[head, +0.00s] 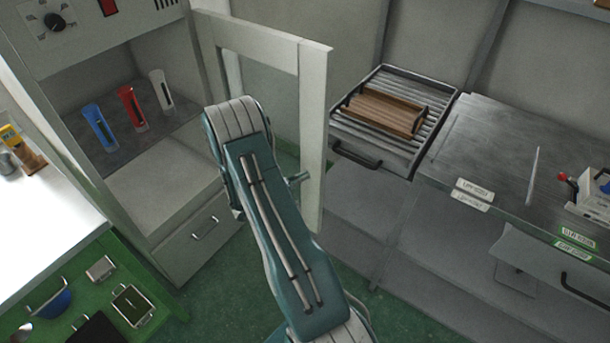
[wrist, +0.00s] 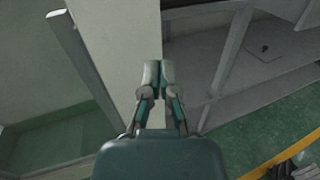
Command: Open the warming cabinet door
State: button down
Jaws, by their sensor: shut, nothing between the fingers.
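The warming cabinet (head: 110,45) stands at the upper left in the head view, with a dial on its front. Its framed door (head: 313,130) stands swung out, with the inside of the cabinet exposed. Blue, red and white holders (head: 132,107) stand on the shelf inside. My arm crosses in front of the cabinet and hides part of the door and my gripper's end in that view. In the wrist view my gripper (wrist: 157,74) is shut and empty. It is in front of a pale upright panel (wrist: 115,45), likely the door's frame; contact cannot be told.
A slatted rack (head: 350,125) with a wooden tray (head: 385,113) is right of the door, beside a grey workbench (head: 500,150). A white table (head: 35,225) and a green tray (head: 105,250) with tools are at the left. Green floor shows below the cabinet.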

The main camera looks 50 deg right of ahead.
jog(key=a, duration=1.3)
jog(key=shift+s, duration=0.3)
jog(key=s+a+r+m+t+y, duration=0.3)
jog(key=s+a+r+m+y, duration=0.1)
jog(key=a+r, duration=0.3)
jog(key=s+a+r+m+t+y, duration=0.4)
jog(key=a+r+m+y, duration=0.2)
jog(key=r, duration=0.5)
jog(key=s+a+r+m+t+y, duration=0.3)
jog(key=a+r+y, duration=0.4)
jog(key=a+r, duration=0.3)
jog(key=shift+s+a+m+t, duration=0.15)
jog(key=shift+s+m+t, duration=0.15)
jog(key=shift+s+m, duration=0.6)
